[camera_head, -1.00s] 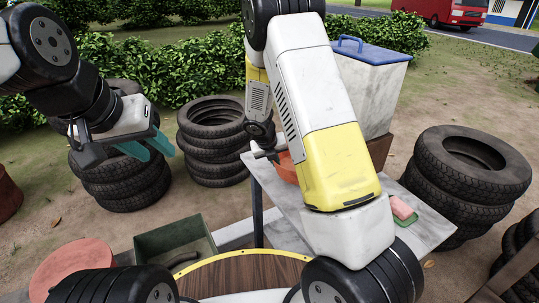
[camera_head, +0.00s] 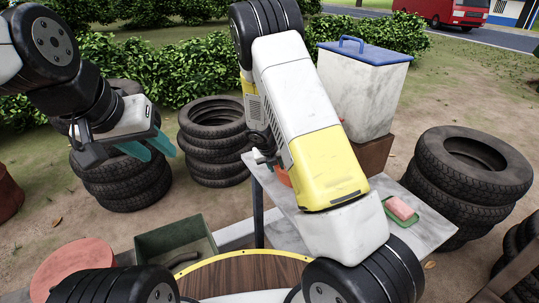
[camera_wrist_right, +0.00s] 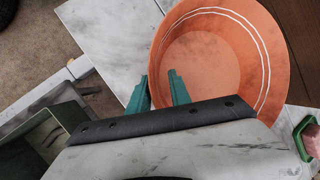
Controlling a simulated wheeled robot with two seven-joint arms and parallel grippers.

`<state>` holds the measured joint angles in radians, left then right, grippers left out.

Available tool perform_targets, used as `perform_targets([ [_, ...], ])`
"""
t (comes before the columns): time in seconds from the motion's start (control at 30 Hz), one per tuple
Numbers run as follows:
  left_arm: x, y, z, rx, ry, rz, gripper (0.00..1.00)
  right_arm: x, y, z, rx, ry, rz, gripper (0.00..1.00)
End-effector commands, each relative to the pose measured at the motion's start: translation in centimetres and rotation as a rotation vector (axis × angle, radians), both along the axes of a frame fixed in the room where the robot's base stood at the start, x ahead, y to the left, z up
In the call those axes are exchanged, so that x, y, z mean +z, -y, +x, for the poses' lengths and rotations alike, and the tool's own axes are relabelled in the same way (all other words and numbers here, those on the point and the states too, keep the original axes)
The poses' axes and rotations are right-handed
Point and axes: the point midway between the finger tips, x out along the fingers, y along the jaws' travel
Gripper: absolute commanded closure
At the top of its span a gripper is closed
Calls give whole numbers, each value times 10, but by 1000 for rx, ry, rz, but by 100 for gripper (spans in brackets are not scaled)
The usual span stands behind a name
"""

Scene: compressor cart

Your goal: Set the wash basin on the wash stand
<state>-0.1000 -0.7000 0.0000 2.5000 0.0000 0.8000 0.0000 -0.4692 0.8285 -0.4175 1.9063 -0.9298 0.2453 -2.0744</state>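The orange wash basin (camera_wrist_right: 215,55) with white stripes inside sits over the pale grey wash stand top (camera_wrist_right: 110,35) in the right wrist view. Only a sliver of the basin (camera_head: 283,177) shows in the head view beside my right arm, over the stand (camera_head: 425,228). My right gripper (camera_wrist_right: 158,78) is at the basin's left rim. Its teal fingers are apart, one outside the rim and one over the inside. Contact with the wall cannot be told. My left gripper (camera_head: 148,147) is open and empty, away to the left.
A pink soap (camera_head: 401,207) on a green dish lies on the stand's right side. A white tank (camera_head: 365,85) with a blue lid stands behind on a brown block. Tyre stacks (camera_head: 212,140) flank the stand. A green tray (camera_head: 178,245) is at front left.

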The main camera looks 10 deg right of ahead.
Motion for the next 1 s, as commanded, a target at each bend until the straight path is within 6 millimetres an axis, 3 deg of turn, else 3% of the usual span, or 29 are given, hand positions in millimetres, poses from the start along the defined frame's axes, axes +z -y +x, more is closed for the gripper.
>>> perform_targets([
  [0.37, 0, 0, 0, 0, 0, 0, 64, 6, -1, -1, 0, 0, 1, 76],
  [0.8, 0, 0, 0, 0, 0, 0, 64, 82, -24, -33, 0, 3, 2, 76],
  [1.0, 0, 0, 0, 0, 0, 0, 64, 104, -31, -42, 0, 1, 1, 76],
])
